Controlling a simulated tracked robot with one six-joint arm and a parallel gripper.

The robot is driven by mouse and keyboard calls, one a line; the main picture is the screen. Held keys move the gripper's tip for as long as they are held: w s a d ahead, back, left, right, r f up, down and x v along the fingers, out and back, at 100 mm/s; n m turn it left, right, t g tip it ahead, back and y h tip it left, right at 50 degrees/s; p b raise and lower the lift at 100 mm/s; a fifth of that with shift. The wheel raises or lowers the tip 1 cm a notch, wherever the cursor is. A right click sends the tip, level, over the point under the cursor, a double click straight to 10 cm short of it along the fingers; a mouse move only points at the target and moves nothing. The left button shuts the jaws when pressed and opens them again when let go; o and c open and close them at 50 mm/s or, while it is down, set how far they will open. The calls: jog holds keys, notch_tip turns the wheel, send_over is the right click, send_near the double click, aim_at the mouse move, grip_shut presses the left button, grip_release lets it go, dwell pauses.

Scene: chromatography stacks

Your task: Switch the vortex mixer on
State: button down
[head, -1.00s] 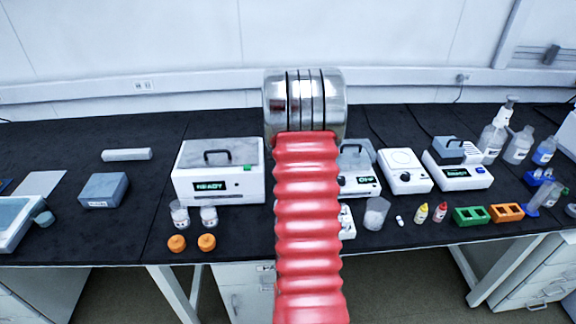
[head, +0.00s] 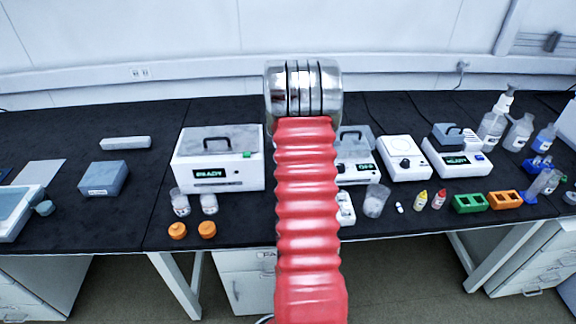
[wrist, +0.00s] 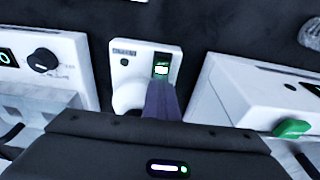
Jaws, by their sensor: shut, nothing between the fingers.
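The vortex mixer (wrist: 128,64) is a small white unit in the middle of the wrist view. It has a label, a round white part partly hidden by my gripper, and a rocker switch (wrist: 161,70) showing green and a bright white patch. My gripper (wrist: 160,88) is shut and empty, its dark fingertips right at the lower edge of the switch in that view. I cannot tell whether they touch it. In the head view my red arm hides the gripper and most of the mixer (head: 347,209); only its right edge shows.
A white unit with a green button (wrist: 293,129) stands close on the right in the wrist view; a unit with a black knob (wrist: 43,61) is on the left. In the head view, a beaker (head: 375,201) stands right of the mixer, and two jars (head: 209,203) stand left.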

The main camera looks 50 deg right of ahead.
jog(key=shift+s+a+f, duration=0.1)
jog(key=shift+s, duration=0.1)
jog(key=shift+s+a, duration=0.35)
jog(key=shift+a, duration=0.15)
jog(key=shift+r, duration=0.3)
notch_tip(320, 180, up, 13)
jog(key=s+a, duration=0.1)
jog(key=a, duration=0.1)
jog(key=shift+s+r, duration=0.2)
jog(key=shift+s, duration=0.2)
jog(key=shift+d, duration=0.1)
